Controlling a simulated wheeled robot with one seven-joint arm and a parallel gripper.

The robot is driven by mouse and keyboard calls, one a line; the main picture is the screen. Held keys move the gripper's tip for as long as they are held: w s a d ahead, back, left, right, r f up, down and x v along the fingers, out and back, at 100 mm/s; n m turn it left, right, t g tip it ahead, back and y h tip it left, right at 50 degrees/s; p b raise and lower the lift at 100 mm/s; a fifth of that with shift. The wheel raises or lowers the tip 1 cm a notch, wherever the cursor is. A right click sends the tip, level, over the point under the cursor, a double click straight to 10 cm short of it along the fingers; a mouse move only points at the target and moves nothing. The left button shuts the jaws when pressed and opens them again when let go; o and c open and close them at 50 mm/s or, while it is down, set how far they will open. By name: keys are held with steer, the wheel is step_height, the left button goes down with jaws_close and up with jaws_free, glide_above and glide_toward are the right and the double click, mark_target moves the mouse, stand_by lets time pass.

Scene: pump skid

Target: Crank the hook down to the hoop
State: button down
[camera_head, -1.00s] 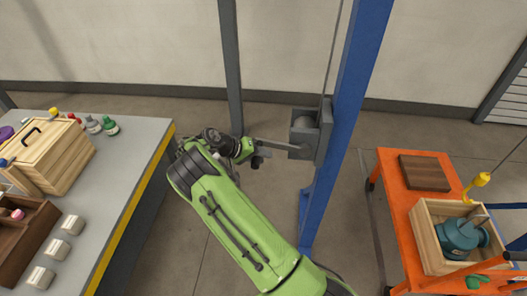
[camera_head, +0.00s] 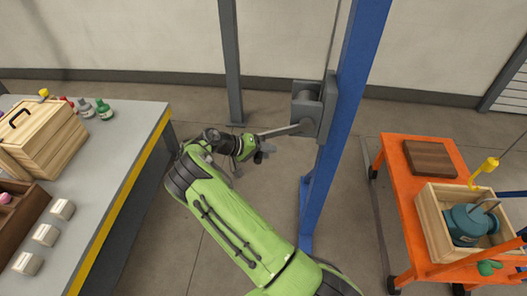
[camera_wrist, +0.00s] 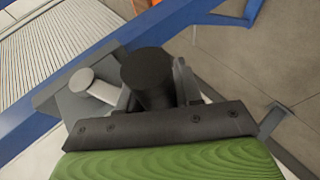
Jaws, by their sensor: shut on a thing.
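The grey winch (camera_head: 306,105) is mounted on the blue post, with its crank arm (camera_head: 285,130) reaching left and slightly down. My gripper (camera_head: 262,150) is at the crank's outer end. In the wrist view, my gripper (camera_wrist: 155,100) is shut on the black crank handle (camera_wrist: 148,72), which stands between the fingers. The yellow hook (camera_head: 484,172) hangs on a cable at the right, above the wooden crate. A teal pump (camera_head: 465,225) sits in the crate with a grey hoop (camera_head: 489,205) on top. The hook appears apart from the hoop; the exact gap is unclear.
The blue post (camera_head: 352,95) stands right of my gripper, and a grey post (camera_head: 231,65) stands behind. An orange cart (camera_head: 400,185) carries the wooden crate (camera_head: 433,222) and a brown block (camera_head: 430,158). A grey bench (camera_head: 125,135) with boxes is at left.

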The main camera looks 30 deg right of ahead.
steer(key=shift+s+d, duration=0.2)
steer(key=shift+d, duration=0.15)
steer(key=c, duration=1.2)
jaws_free()
steer(key=o, duration=0.4)
steer(key=shift+d, duration=0.15)
steer(key=shift+c, duration=0.2)
steer(key=p+v, duration=0.1)
steer(key=v, duration=1.5)
steer(key=shift+w, duration=0.15)
